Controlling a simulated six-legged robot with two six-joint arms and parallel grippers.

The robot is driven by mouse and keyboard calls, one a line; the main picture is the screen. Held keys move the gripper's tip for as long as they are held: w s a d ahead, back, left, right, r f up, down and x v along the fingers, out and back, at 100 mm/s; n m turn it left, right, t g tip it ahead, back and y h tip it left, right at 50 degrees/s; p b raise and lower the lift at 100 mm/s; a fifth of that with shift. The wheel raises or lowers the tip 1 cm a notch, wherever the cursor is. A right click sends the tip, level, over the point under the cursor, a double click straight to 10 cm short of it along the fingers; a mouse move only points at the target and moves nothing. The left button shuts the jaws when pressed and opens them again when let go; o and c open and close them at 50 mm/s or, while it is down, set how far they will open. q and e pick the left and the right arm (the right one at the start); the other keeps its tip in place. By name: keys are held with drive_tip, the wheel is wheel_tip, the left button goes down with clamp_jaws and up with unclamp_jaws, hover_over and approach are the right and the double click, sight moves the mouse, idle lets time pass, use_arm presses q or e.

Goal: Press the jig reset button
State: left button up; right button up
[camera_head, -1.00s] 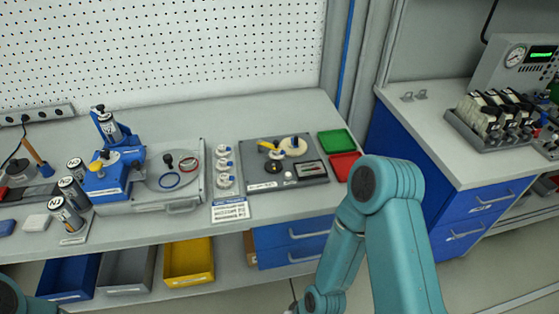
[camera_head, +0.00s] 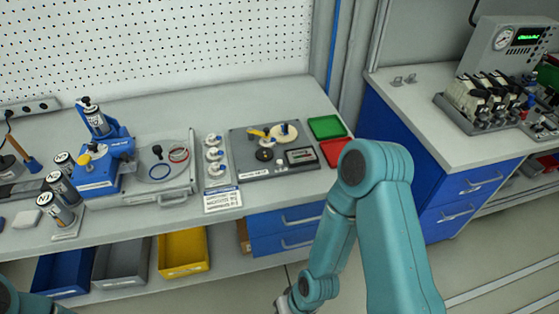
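A blue jig (camera_head: 97,178) with a yellow knob (camera_head: 84,160) and an upright silver cylinder (camera_head: 96,118) stands on the bench at the left. Right of it, a dark grey plate (camera_head: 240,172) carries a yellow-handled part, a cream disc (camera_head: 283,132), a black round part (camera_head: 264,154), a small display (camera_head: 300,156) and a small pale button-like spot (camera_head: 281,166). I cannot tell which part is the jig reset button. Only a bit of my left arm shows at the bottom left corner.
Silver cylinders (camera_head: 57,211) stand left of the jig. A grey case (camera_head: 165,172), white knobbed parts (camera_head: 215,155) and a label card (camera_head: 223,199) lie between jig and plate. Green (camera_head: 327,127) and red (camera_head: 334,151) trays lie right. Bins sit below.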

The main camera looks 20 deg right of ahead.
clamp_jaws()
idle(1.4)
